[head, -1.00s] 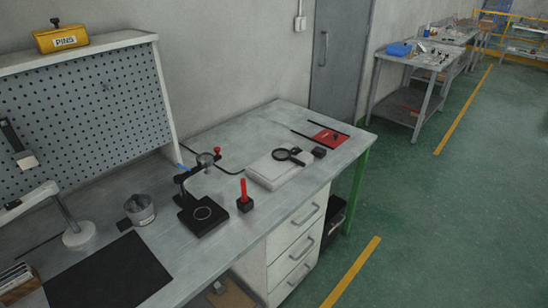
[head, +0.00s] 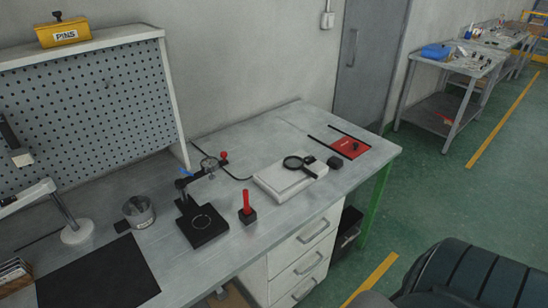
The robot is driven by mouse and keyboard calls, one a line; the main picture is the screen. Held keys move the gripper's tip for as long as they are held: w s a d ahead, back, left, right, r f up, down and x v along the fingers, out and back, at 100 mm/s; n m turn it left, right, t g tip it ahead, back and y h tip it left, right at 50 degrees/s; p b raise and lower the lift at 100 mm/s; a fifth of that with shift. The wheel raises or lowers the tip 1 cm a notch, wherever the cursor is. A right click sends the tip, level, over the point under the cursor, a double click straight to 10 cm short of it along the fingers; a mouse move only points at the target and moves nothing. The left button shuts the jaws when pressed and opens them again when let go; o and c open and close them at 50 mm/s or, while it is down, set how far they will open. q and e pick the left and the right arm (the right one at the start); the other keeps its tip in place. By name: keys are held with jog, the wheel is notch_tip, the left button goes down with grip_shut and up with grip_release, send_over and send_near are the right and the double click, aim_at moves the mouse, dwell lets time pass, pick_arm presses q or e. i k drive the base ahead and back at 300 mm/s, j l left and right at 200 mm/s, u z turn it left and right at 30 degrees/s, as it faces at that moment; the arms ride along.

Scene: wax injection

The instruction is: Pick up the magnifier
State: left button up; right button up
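The magnifier (head: 294,162) has a round black-rimmed lens and a short black handle pointing right. It lies on a white box-like pad (head: 284,185) on the grey workbench (head: 178,260), in the right half of the bench. Neither of my grippers shows in the head view.
Left of the pad are a black dial-gauge stand (head: 202,222) and a red-handled tool (head: 246,206) in a black block. A small black block (head: 335,162) and red plate (head: 349,147) lie right. A metal cup (head: 138,211) and black mat (head: 96,276) are left.

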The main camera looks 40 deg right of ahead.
aim_at(292, 162)
jog(key=l+u, duration=0.15)
jog(key=l, duration=0.55)
jog(key=l+u, duration=0.15)
jog(key=l, duration=0.55)
jog(key=k+l+u, duration=0.2)
jog(key=l, duration=0.45)
jog(key=l+u, duration=0.15)
jog(key=l, duration=0.55)
